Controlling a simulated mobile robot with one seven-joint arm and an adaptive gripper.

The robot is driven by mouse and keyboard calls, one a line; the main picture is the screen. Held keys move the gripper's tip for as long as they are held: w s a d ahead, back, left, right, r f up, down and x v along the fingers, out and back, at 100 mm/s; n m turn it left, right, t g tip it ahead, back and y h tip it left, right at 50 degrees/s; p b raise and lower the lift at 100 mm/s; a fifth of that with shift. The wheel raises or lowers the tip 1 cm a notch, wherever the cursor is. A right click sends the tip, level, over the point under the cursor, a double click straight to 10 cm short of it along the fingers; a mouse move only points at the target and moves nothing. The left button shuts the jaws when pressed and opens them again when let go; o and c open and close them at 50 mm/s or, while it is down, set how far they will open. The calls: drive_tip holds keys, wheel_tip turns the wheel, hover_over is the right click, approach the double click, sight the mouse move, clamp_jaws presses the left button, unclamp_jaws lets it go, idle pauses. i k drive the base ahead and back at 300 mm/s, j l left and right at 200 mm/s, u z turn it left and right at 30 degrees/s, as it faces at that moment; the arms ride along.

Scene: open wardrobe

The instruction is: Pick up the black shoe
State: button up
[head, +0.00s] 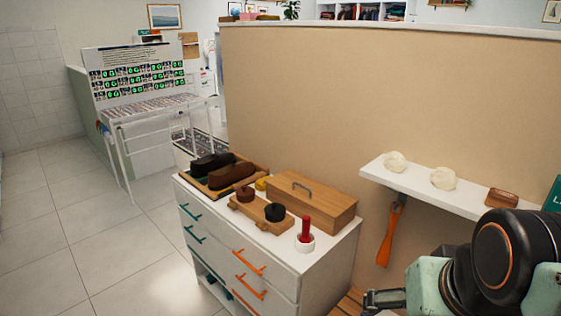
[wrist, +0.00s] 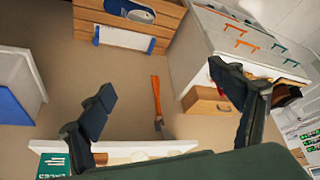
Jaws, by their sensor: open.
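The black shoe (head: 210,164) lies in a shallow wooden tray (head: 254,167) at the back left of the white drawer cabinet. A dark brown shoe (head: 231,176) lies right beside it in the same tray. My gripper (head: 382,301) shows only in part at the lower right of the head view, well to the right of the cabinet and apart from the shoe. In the wrist view my gripper (wrist: 160,82) is open, its two dark fingers wide apart with nothing held between them. I cannot make out the black shoe clearly in the wrist view.
The white cabinet (head: 322,250) also bears a wooden box (head: 300,203) with a handle, a wooden board with brushes, and a red-handled item (head: 305,230) in a white cup. A white shelf (head: 425,193) and hanging orange shoehorn (head: 390,236) are near my arm. The left floor is clear.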

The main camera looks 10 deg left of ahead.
sight(200, 167)
drive_tip(key=i+j+z, duration=0.1)
drive_tip(key=j, duration=0.55)
drive_tip(key=i+j+z, duration=0.1)
drive_tip(key=j, duration=0.55)
drive_tip(key=i+j+z, duration=0.35)
drive_tip(key=j, duration=0.9)
drive_tip(key=j+z, duration=0.35)
drive_tip(key=j, duration=0.9)
drive_tip(key=j+z, duration=0.4)
drive_tip(key=j, duration=0.9)
